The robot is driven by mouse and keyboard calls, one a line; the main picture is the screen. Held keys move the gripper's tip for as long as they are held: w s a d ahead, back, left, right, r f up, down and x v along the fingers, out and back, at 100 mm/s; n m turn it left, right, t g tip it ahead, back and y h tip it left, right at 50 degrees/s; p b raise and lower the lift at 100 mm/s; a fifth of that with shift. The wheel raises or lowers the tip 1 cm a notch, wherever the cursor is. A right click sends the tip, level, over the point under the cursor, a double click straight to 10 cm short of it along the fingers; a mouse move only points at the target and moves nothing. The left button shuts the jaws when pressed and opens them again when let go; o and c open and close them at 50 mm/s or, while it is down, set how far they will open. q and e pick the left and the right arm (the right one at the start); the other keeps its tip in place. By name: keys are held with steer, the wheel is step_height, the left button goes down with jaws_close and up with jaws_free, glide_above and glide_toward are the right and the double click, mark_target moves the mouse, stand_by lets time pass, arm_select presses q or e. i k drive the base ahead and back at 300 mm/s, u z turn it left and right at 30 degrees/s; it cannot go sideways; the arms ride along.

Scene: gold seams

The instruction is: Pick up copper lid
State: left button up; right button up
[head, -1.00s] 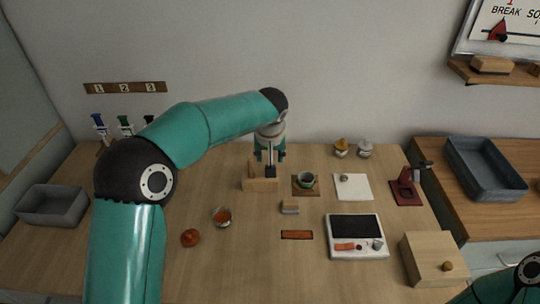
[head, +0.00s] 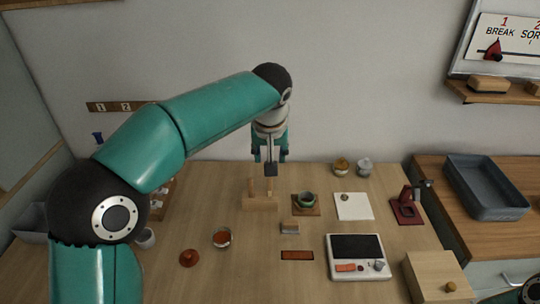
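The copper lid (head: 188,258) is a small orange-brown lid with a raised middle. It lies on the table at the lower left, beside an open glass jar (head: 222,238) with orange-brown contents. My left gripper (head: 270,168) points down above a wooden block with pegs (head: 260,202), behind and to the right of the lid, well apart from it. Its dark tip is small, and I cannot tell whether its fingers are open or shut. My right gripper is not in view; only part of my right arm shows at the lower right corner.
My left arm hides part of the table's left side. Two lidded jars stand at the back.

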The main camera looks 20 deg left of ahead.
mark_target(189, 258)
steer(key=k, duration=1)
